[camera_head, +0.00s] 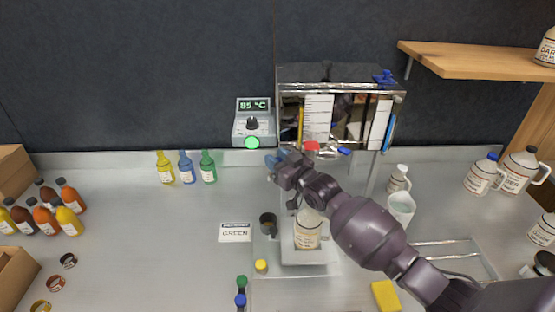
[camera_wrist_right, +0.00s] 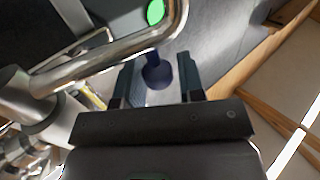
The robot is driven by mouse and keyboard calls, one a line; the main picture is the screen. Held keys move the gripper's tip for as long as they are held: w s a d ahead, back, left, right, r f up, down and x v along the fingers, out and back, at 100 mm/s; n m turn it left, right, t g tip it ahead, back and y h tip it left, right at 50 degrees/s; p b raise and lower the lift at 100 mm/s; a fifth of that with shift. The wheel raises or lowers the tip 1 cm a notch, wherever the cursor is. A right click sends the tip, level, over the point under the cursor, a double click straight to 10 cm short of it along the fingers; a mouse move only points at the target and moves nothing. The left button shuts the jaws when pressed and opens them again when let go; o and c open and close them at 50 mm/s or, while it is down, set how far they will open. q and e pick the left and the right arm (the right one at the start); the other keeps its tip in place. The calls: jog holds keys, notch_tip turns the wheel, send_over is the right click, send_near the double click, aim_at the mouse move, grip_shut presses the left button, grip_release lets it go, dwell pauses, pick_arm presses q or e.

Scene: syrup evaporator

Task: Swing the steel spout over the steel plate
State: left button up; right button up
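The steel spout (camera_wrist_right: 125,48) shows in the right wrist view as a bent shiny tube across the upper left. A dark blue knob (camera_wrist_right: 157,72) is beside the tube. My right gripper (camera_wrist_right: 158,85) is open, with one finger on each side of the knob and visible gaps. In the head view my right gripper (camera_head: 275,163) is in front of the steel evaporator (camera_head: 340,92), and it and the arm hide most of the spout. A pale flat plate (camera_head: 305,257) lies under a labelled jug (camera_head: 307,230); I cannot tell whether it is the steel plate. My left gripper is not in view.
A controller reading 85 °C (camera_head: 254,122) stands left of the evaporator. Three small bottles (camera_head: 187,167) are further left. A white beaker (camera_head: 401,207) and yellow sponge (camera_head: 385,296) are to the right.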

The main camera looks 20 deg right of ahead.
jog(key=shift+o, duration=1)
jog(key=shift+s+f, duration=0.1)
jog(key=shift+s+d, duration=0.2)
jog(key=shift+s, duration=0.15)
jog(key=v, duration=1)
jog(key=shift+a, duration=0.1)
